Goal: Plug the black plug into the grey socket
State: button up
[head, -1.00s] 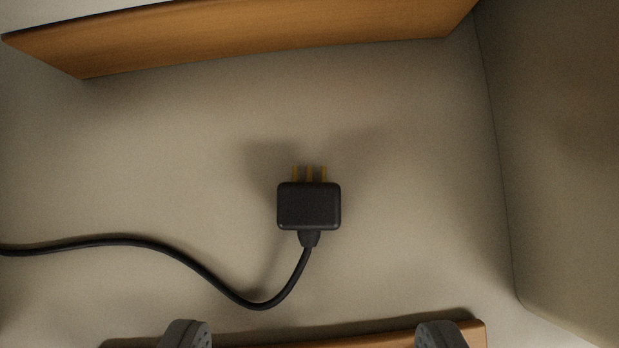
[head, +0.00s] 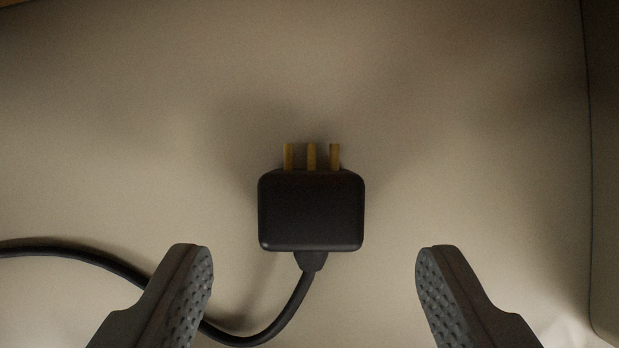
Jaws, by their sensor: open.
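The black plug (head: 311,212) lies in the middle of the head view, with its brass prongs (head: 311,157) pointing to the top of the picture. Its black cable (head: 75,251) leaves the bottom of the plug, curves behind the left finger and runs off the left edge. My gripper (head: 314,275) is open and empty. One finger is to the lower left of the plug and one to the lower right, both apart from it. The grey socket is not in view.
The plug is over a plain beige surface (head: 450,110), which is bare around it. A vertical edge (head: 588,150) with a panel beyond it runs down the right side. The cable is the only other thing near the fingers.

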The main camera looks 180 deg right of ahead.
aim_at(310, 243)
jog(key=x, duration=0.3)
jog(key=shift+w+f, duration=0.1)
jog(key=shift+f, duration=0.25)
jog(key=c, duration=1)
jog(key=shift+r, duration=0.15)
notch_tip(310, 243, up, 10)
jog(key=shift+f, duration=0.1)
